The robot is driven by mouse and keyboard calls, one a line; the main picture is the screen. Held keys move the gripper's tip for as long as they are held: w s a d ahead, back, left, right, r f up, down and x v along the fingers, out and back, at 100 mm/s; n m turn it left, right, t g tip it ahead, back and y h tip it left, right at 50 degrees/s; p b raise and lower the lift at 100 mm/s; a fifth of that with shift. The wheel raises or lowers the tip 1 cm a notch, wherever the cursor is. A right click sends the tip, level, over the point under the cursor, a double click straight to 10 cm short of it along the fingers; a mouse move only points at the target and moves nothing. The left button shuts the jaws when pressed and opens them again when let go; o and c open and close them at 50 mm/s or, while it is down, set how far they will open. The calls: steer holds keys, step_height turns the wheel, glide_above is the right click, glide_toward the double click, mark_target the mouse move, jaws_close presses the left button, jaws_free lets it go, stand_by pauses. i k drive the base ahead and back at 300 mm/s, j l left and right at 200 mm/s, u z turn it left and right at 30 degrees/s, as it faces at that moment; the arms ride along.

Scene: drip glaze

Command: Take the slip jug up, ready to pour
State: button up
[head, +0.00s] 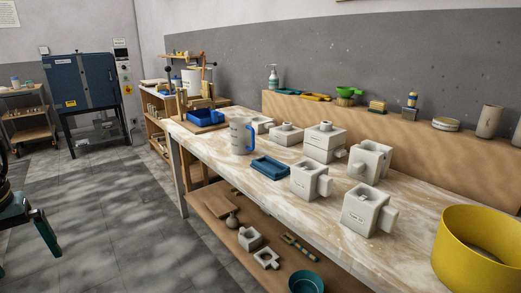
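The slip jug (238,137) is a pale grey jug with a blue handle on its right side. It stands upright on the long workbench (215,146), left of the white moulds. Its contents cannot be made out. My gripper (30,262) is at the left edge of the head view, partly cut off by the frame. Its dark fingers with green edges point down and stand apart, with nothing seen between them. It is over the floor side, well away from the jug.
A blue tray (268,168) lies just right of the jug. Several white plaster moulds (310,181) stand on the bench, some close behind the jug. A yellow round tub (481,247) is at the near right. A blue kiln (88,85) stands far left; the floor between is clear.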

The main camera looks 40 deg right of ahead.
mark_target(242, 132)
steer(key=i+l+z, duration=0.15)
steer(key=i+l, duration=0.2)
steer(key=i+l+z, duration=0.15)
steer(key=i, duration=0.45)
steer(key=i+l+z, duration=0.15)
steer(key=i+l, duration=0.2)
steer(key=i, duration=0.15)
steer(key=i+l+z, duration=0.15)
steer(key=i, duration=0.35)
